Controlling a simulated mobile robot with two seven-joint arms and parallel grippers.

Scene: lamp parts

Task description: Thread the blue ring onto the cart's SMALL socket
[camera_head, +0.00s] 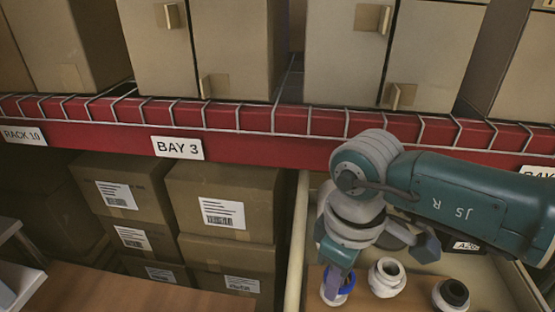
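A blue ring (348,284) shows at the bottom centre, at the upper end of a white piece (341,301). My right gripper (335,288) points down over them, and a purple-grey finger overlaps the ring and hides part of it. I cannot tell whether the finger grips the ring or whether the ring is around the white piece. A white socket (387,279) stands just to the right. A dark-topped socket (451,294) stands farther right, cut by the picture's lower edge. Which one is the small socket is unclear. My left gripper is out of view.
A pale wall (297,245) bounds the sockets' area on the left. Brown cartons (225,200) stand beyond it, under a red shelf beam (100,128) marked BAY 3. More boxes (345,50) stand above. A brown surface (110,292) at lower left looks clear.

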